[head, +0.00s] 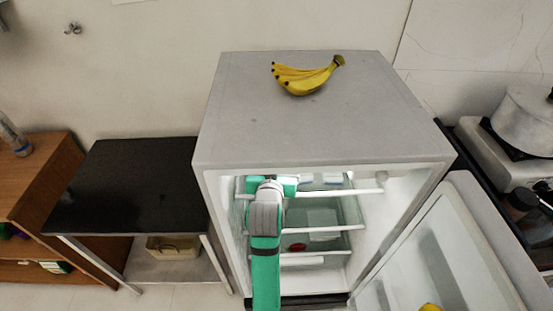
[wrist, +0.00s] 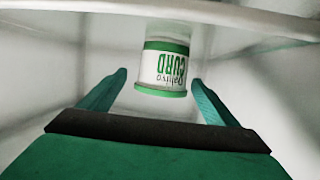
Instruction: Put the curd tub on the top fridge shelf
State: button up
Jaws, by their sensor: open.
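The curd tub (wrist: 165,68) is white with green bands and a green "CURD" label, which reads upside down in the wrist view. It is ahead of my gripper (wrist: 159,78), centred between the two green fingers. The fingers are open, with gaps to the tub on both sides. I cannot tell how deep the tub lies between them. In the head view, my arm reaches into the open fridge (head: 300,135) at the top shelf (head: 345,192). I cannot make out the tub there; my arm may hide it.
Bananas (head: 308,78) lie on the fridge top. A small red item (head: 297,247) is on a lower shelf. The open fridge door (head: 440,255) stands at the right. A bare black-topped table (head: 130,185) stands to the left. A pale bar (wrist: 200,14) crosses the wrist view's top.

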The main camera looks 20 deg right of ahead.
jog(key=v, duration=1)
jog(key=s+a+f+n+t+y, duration=0.1)
jog(key=s+a+f+n+y, duration=0.1)
jog(key=s+a+f, duration=0.35)
jog(key=s+a+f+n+y, duration=0.2)
jog(key=s+a+f+n, duration=0.1)
jog(key=s+f, duration=0.6)
jog(key=s+a+y, duration=0.1)
jog(key=s+a, duration=0.2)
jog(key=s, duration=0.7)
jog(key=s+a+f+t+y, duration=0.1)
jog(key=s+a, duration=0.2)
jog(key=s, duration=0.8)
jog(key=shift+a, duration=0.3)
